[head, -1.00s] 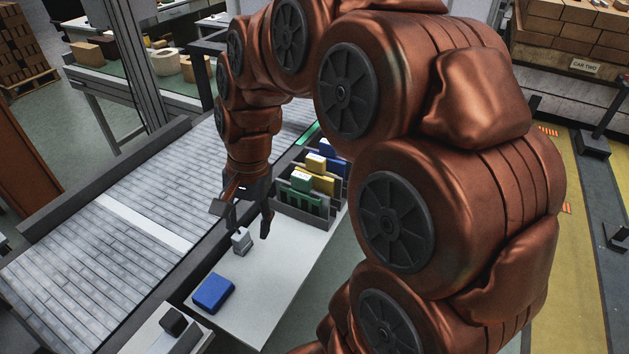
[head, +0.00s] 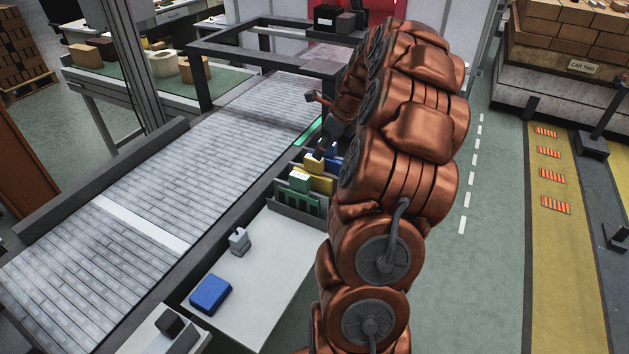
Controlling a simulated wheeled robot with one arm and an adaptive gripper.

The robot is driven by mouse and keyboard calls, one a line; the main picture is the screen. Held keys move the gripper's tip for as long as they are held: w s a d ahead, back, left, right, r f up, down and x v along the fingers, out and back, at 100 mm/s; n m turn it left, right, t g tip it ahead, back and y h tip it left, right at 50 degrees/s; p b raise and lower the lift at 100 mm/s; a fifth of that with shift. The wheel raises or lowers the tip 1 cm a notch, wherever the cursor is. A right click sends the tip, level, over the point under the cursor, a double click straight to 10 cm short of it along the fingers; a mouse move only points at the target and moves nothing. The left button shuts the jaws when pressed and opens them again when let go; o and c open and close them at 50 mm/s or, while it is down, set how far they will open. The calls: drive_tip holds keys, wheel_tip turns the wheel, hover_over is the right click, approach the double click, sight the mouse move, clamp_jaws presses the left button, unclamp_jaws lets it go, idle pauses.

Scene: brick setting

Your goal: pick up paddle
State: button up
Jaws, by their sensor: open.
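A dark grey rack (head: 287,209) on the white table holds upright coloured paddle-like pieces: green (head: 300,186) in front, yellow (head: 319,181) behind it, and blue (head: 331,163) at the back. Pale blocks show at their tops. My gripper (head: 325,147) is at the far end of the rack, close above the blue piece. It is open. The fingers are small and partly hidden by my arm, so I cannot tell whether they touch or surround anything.
A blue box (head: 211,294) and a small grey block (head: 239,240) lie on the white table (head: 262,275). A roller conveyor (head: 110,240) runs along the left, with a dark frame (head: 258,59) over its far end.

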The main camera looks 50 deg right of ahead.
sight(314, 162)
drive_tip(key=shift+a+p+x, duration=0.2)
drive_tip(key=shift+p+x, duration=0.55)
drive_tip(key=shift+x, duration=0.9)
drive_tip(key=shift+p+x, duration=0.65)
drive_tip(key=shift+x, duration=1.3)
drive_tip(key=shift+w, duration=0.1)
clamp_jaws()
drive_tip(key=shift+r, duration=0.1)
